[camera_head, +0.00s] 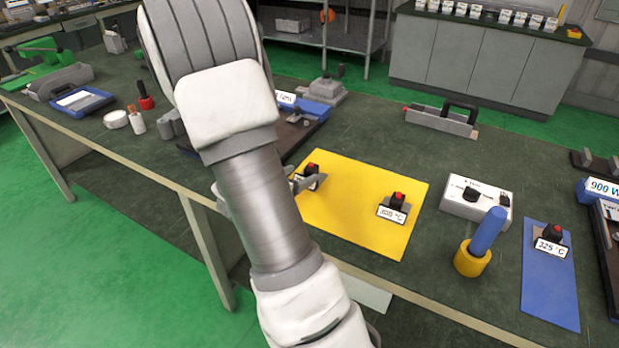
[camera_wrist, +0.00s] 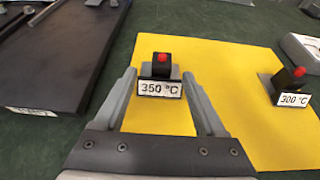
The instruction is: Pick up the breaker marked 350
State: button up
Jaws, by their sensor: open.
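The breaker marked 350 °C (camera_wrist: 160,88) is a small black block with a red button and a white label. It stands on the yellow mat (camera_wrist: 235,70). My gripper (camera_wrist: 159,76) is open, with one finger on each side of this breaker; I cannot tell whether either finger touches it. In the head view the 350 breaker (camera_head: 312,169) is at the mat's left part, its label partly covered by my gripper. My arm hides most of the gripper there. A second breaker, marked 300 °C (camera_wrist: 291,86), stands to the right on the same mat, clear of my fingers.
A dark board (camera_wrist: 60,60) lies left of the yellow mat. Right of the mat are a white box with a knob (camera_head: 476,198), a blue handle in a yellow holder (camera_head: 473,258), and a breaker marked 325 °C (camera_head: 551,241) on a blue mat (camera_head: 551,295).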

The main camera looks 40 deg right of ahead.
aim_at(308, 172)
jog(key=shift+b+x, duration=0.35)
jog(key=shift+x, duration=2.4)
jog(key=shift+s, duration=0.1)
grip_shut()
